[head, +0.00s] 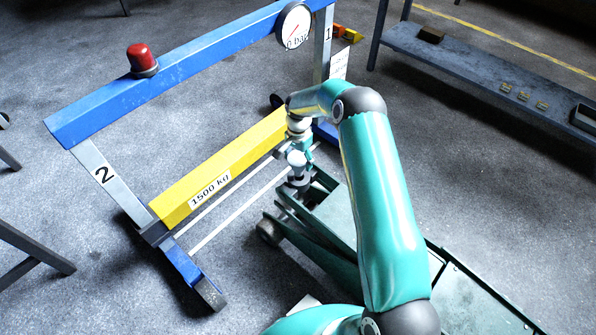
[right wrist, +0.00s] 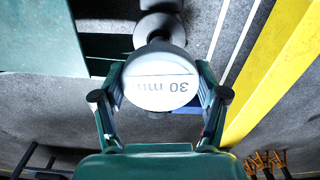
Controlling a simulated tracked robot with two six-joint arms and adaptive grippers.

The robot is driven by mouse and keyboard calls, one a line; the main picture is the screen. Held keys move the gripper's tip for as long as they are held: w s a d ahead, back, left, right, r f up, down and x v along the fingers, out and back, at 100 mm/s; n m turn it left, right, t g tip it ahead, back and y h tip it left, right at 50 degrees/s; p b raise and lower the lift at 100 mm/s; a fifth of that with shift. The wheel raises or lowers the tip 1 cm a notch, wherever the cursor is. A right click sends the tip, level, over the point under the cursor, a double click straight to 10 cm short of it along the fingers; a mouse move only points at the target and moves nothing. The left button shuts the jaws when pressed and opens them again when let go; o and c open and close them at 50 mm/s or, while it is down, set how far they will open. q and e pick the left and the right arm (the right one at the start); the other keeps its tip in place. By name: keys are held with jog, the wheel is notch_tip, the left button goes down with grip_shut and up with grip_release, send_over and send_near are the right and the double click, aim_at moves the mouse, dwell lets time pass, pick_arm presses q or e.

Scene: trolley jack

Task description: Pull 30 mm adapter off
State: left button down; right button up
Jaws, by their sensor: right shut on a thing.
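My right gripper (head: 298,166) is over the front end of the green trolley jack (head: 338,212). In the right wrist view its two fingers (right wrist: 160,88) stand on either side of the pale round 30 mm adapter (right wrist: 161,84), shut on it. The adapter's "30 mm" label appears upside down. A grey round part (right wrist: 158,28) shows just beyond the adapter; I cannot tell whether they touch. In the head view the gripper and wrist largely hide the adapter. My left gripper is not in view.
A blue frame (head: 190,65) with a red lamp (head: 141,59) and a gauge (head: 294,26) stands behind. Its yellow 1500 kg beam (head: 222,165) is close left of my gripper. A grey bench (head: 480,68) stands at right.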

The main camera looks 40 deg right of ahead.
jog(key=shift+r, duration=0.35)
jog(key=shift+r+p, duration=1.35)
jog(key=shift+r, duration=1.1)
